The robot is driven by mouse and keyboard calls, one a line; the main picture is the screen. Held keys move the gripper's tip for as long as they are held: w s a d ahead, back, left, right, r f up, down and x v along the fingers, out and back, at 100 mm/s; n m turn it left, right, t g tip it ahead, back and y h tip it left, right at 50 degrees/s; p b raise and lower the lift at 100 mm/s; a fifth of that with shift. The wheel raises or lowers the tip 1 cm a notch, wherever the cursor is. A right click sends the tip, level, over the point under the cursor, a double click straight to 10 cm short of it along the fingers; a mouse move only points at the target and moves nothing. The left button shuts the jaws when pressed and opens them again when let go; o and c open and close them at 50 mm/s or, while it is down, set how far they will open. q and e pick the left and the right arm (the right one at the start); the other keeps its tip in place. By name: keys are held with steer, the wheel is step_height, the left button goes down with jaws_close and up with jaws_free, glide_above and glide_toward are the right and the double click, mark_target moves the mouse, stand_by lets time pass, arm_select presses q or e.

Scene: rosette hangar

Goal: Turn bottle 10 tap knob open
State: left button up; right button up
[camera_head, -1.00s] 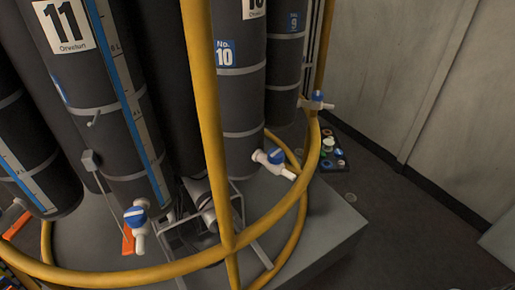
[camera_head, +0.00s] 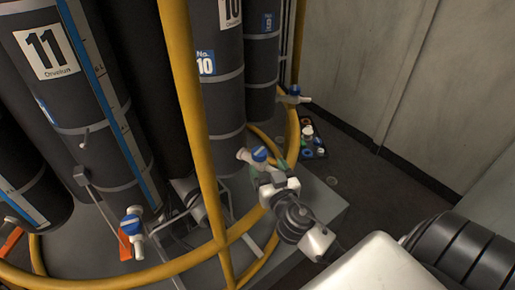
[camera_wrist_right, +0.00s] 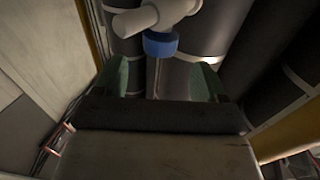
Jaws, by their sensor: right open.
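Bottle 10 (camera_head: 223,110) is the dark cylinder with the blue "No. 10" label. Its white tap carries a blue knob (camera_head: 260,154) low on the bottle's front. In the right wrist view the blue knob (camera_wrist_right: 160,44) shows at the top, under the white tap body (camera_wrist_right: 160,14). My right gripper (camera_head: 266,167) is right at the tap, seen from behind. In the wrist view its green-tipped fingers (camera_wrist_right: 164,80) are apart, with the knob just beyond the gap between them. I cannot tell whether they touch it. My left gripper is out of view.
A yellow frame upright (camera_head: 189,90) and curved lower rail (camera_head: 120,279) stand close around the bottles. Bottle 11 (camera_head: 90,120) with its tap (camera_head: 133,222) is at left. Another blue-knobbed tap (camera_head: 294,91) is behind. A dark tray of small items (camera_head: 314,146) lies on the floor.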

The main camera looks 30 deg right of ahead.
mark_target(262, 158)
steer(key=p+x, duration=0.1)
steer(key=x, duration=0.6)
steer(key=shift+p, duration=0.4)
steer(key=shift+s, duration=0.1)
steer(key=c, duration=0.9)
